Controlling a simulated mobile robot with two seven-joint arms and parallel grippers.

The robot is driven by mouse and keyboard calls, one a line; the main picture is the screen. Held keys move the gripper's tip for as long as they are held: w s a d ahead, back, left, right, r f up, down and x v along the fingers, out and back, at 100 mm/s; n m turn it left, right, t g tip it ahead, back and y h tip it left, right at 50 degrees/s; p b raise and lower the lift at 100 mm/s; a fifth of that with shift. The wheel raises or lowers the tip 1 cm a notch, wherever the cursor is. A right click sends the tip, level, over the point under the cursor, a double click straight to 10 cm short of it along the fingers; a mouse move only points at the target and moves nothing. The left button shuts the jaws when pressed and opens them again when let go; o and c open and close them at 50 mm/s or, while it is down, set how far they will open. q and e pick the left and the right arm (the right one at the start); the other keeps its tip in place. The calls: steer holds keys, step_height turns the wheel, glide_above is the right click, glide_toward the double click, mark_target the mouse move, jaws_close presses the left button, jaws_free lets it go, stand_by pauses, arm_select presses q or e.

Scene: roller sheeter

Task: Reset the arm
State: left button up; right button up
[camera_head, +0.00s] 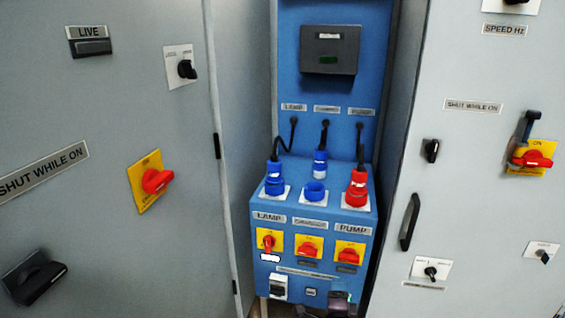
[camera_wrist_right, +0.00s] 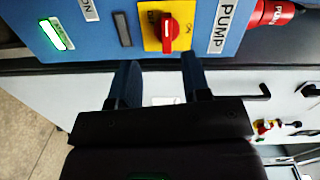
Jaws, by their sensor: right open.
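My right gripper (camera_head: 340,303) is a small dark shape at the bottom edge of the head view, low in front of the blue panel's right corner. In the right wrist view its two dark fingers (camera_wrist_right: 161,82) stand apart with nothing between them. The red PUMP knob on its yellow plate (camera_wrist_right: 168,27) lies beyond the fingertips, apart from them. It also shows in the head view (camera_head: 348,256). Most of my right arm is out of the head view. My left gripper is not in view.
The blue panel (camera_head: 262,228) carries plugs, a LAMP knob (camera_head: 268,242) and a middle knob (camera_head: 308,249). Grey cabinets stand left (camera_head: 100,120) and right (camera_head: 465,180). The right one has a black handle (camera_head: 409,222) and a red knob (camera_head: 533,159) that stick out.

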step_height(320, 180, up, 6)
steer(key=w+a+n+y, duration=0.2)
steer(key=n+y, duration=0.1)
steer(key=n, duration=0.4)
steer(key=s+d+r+n+y, duration=0.2)
steer(key=s+d+n, duration=0.1)
steer(key=s+n, duration=0.25)
steer(key=s+d+f+n+g+p, duration=0.1)
steer(key=s+d+f+n+g, duration=0.1)
steer(key=s, duration=0.9)
steer(key=s+d+f+n+g+p, duration=0.1)
steer(key=s+d+f+n+g, duration=0.1)
steer(key=s, duration=1)
steer(key=s+d+f+n+g+h+p, duration=0.1)
steer(key=s+d+n, duration=0.3)
steer(key=s, duration=0.8)
steer(key=shift+d+f+g+p, duration=0.2)
steer(key=shift+f+g+p, duration=0.15)
steer(key=shift+f+g, duration=0.25)
